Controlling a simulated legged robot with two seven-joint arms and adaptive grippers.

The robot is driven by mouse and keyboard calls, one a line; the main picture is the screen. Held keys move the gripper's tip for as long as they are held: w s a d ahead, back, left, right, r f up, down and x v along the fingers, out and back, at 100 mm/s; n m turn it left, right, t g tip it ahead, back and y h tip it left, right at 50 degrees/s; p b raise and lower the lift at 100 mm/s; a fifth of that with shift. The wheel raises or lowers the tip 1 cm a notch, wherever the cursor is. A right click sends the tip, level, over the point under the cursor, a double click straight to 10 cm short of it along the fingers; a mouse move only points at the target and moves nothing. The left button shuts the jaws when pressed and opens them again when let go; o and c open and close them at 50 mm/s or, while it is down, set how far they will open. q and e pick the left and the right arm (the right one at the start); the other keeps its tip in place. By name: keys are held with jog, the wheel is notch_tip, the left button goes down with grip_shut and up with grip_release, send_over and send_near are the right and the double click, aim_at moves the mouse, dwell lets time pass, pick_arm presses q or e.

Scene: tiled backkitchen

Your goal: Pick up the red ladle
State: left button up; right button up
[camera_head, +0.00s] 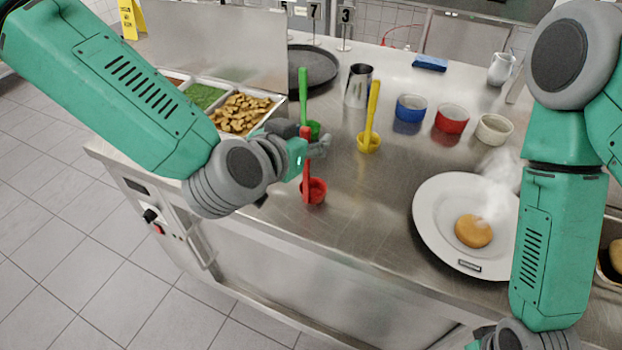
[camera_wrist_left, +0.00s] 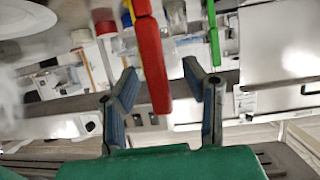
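The red ladle (camera_head: 316,190) stands near the counter's front edge, its bowl down and its handle upright. My left gripper (camera_head: 316,146) is at the upper part of this handle. In the left wrist view, the red handle (camera_wrist_left: 150,55) shows between the two spread fingers of my left gripper (camera_wrist_left: 160,68), with visible gaps on both sides. The fingers are open and do not appear to touch it. My right forearm hangs at the right of the head view; its fingers are outside the picture.
A green ladle (camera_head: 304,98) and a yellow ladle (camera_head: 370,135) stand close behind. A metal cup (camera_head: 358,85), a blue bowl (camera_head: 410,108), a red bowl (camera_head: 452,118) and a white bowl (camera_head: 494,130) are farther back. A plate (camera_head: 434,200) holds a round bun (camera_head: 473,231). Food trays (camera_head: 275,101) stand left.

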pick_arm(q)
grip_shut()
dwell(0.3)
